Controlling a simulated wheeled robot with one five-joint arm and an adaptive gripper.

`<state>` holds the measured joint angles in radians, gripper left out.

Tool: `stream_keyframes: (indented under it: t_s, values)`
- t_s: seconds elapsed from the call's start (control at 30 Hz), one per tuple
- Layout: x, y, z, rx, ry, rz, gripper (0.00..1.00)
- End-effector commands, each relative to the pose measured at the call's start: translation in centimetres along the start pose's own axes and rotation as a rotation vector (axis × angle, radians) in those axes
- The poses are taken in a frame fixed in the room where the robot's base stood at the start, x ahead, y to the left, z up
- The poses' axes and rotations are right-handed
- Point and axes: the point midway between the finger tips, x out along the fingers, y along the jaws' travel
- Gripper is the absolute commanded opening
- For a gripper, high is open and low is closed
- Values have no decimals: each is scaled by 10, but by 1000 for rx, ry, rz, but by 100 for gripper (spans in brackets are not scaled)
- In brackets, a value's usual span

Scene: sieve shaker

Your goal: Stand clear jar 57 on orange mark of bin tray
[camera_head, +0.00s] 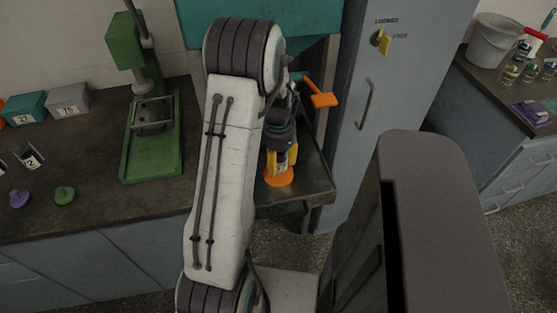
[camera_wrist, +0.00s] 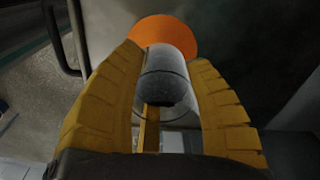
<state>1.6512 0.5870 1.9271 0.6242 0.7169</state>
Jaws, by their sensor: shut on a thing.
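My gripper (camera_wrist: 170,100) has its yellow fingers shut on a clear jar (camera_wrist: 168,65), which lies between them in the wrist view. A dark round part shows at the jar's near end. The orange mark (camera_wrist: 165,30) is a disc on the grey metal bin tray (camera_wrist: 235,45), right behind the jar in that view. In the head view my gripper (camera_head: 283,160) points down over the orange mark (camera_head: 278,177) on the tray (camera_head: 313,178). The jar is mostly hidden there by the fingers. I cannot tell whether its base touches the mark, and the number is not readable.
An orange handle (camera_head: 322,94) sticks out just above the tray. A grey cabinet (camera_head: 375,95) stands to the right and a green press (camera_head: 150,125) on the left bench. More jars (camera_head: 510,73) and a bucket (camera_head: 494,40) are on the right counter.

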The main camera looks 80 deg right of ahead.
Motion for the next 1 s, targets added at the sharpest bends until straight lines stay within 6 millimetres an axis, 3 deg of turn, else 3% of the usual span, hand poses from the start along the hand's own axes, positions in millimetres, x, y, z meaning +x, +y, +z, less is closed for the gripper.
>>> stream_keyframes:
  t_s: [1.0]
  values:
    - [16, 0, 0, 0, 0, 0, 9]
